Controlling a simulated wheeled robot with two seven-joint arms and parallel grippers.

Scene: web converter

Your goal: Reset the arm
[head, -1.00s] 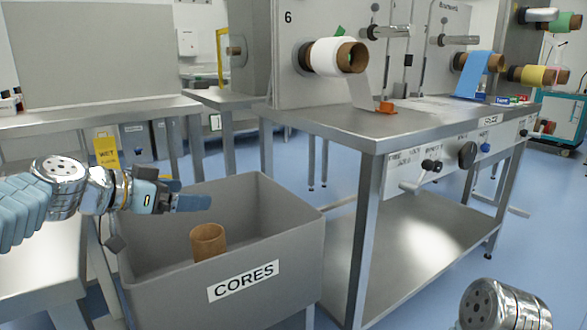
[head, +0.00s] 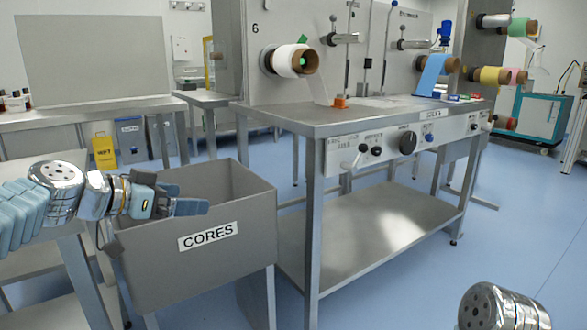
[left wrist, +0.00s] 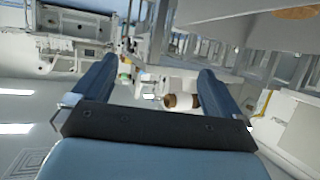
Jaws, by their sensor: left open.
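My left arm comes in from the left in the head view, held out level. Its left gripper (head: 180,203) is open and empty, over the near left part of the grey CORES bin (head: 205,262). In the left wrist view the two fingers of the left gripper (left wrist: 158,85) are spread wide with nothing between them. The inside floor of the bin is hidden in the head view. Of my right arm only a silver joint shows at the bottom right; its gripper is out of view.
A steel machine table (head: 312,122) stands right of the bin. A bench edge lies under my left arm. The floor at right is clear.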

